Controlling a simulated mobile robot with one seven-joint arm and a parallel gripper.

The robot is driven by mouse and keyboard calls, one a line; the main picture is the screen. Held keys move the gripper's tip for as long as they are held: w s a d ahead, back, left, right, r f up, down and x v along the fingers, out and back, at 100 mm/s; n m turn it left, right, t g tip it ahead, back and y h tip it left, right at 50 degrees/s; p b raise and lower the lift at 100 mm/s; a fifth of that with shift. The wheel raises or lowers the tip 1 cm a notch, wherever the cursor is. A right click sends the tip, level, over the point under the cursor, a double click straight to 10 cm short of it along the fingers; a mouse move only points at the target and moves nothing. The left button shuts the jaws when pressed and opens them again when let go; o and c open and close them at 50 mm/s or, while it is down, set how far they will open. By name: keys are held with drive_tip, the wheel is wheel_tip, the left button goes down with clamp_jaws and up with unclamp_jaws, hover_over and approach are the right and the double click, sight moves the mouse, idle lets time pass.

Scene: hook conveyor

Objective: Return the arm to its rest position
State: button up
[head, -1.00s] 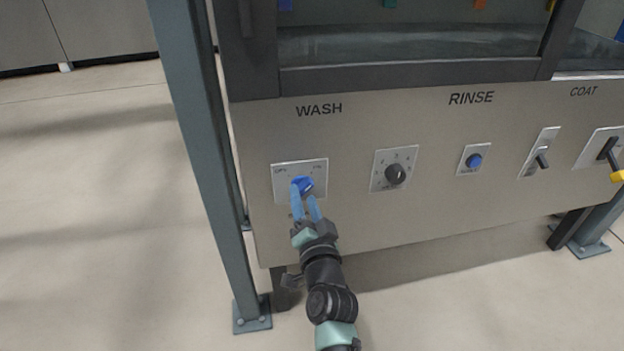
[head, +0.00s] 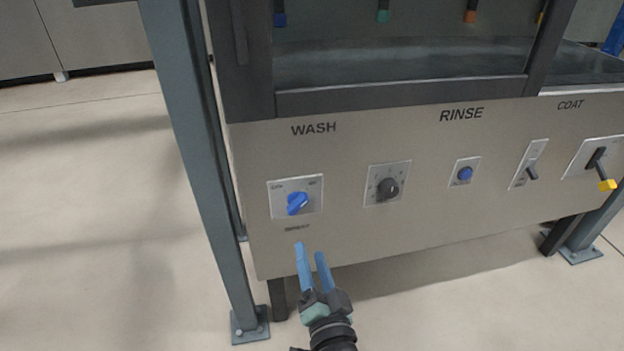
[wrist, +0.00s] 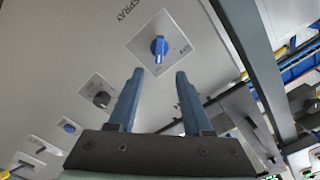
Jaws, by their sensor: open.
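My gripper (head: 312,262) is open and empty, with its two blue fingers apart. It is below the blue rotary knob (head: 298,203) on the WASH part of the panel and clear of it. The wrist view shows the same blue knob (wrist: 159,48) beyond the fingertips, with a gap between. My gripper also fills the lower middle of the wrist view (wrist: 158,75). The knob sits tilted on its light plate. In the head view only the end of my arm shows at the bottom edge.
Right of the blue knob on the panel (head: 400,235) are a black dial (head: 388,188), a blue button (head: 465,173), a small lever switch (head: 531,173) and a yellow-tipped lever (head: 606,184). A grey post (head: 195,170) stands left of the panel. Open floor (head: 90,220) lies further left.

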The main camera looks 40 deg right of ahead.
idle(0.3)
drive_tip(key=w+a+r+n+t+y+p, duration=0.1)
drive_tip(key=w+a+r+n+t+y, duration=0.3)
drive_tip(key=r, duration=0.7)
drive_tip(key=w+a+r+n+t, duration=0.1)
drive_tip(key=w+a+r+n, duration=0.1)
drive_tip(key=a+r, duration=0.7)
drive_tip(key=w+a+r+n+t+y+p, duration=0.1)
drive_tip(key=w+a+r+n+t+y, duration=0.2)
drive_tip(key=r, duration=0.9)
drive_tip(key=s+a+r+n+t+y+p, duration=0.1)
drive_tip(key=s+a+r+n+t, duration=0.15)
drive_tip(key=s+a+r, duration=0.75)
drive_tip(key=s+a+r+n+t+y+p, duration=0.2)
drive_tip(key=s+a+r+n, duration=0.15)
drive_tip(key=r, duration=1.15)
wheel_tip(320, 180, up, 36)
drive_tip(key=w+p, duration=0.1)
drive_tip(key=p, duration=3.6)
drive_tip(key=shift+w+d+n, duration=0.3)
drive_tip(key=shift+d, duration=0.05)
drive_tip(key=shift+d+g, duration=0.1)
drive_tip(key=shift+g, duration=0.15)
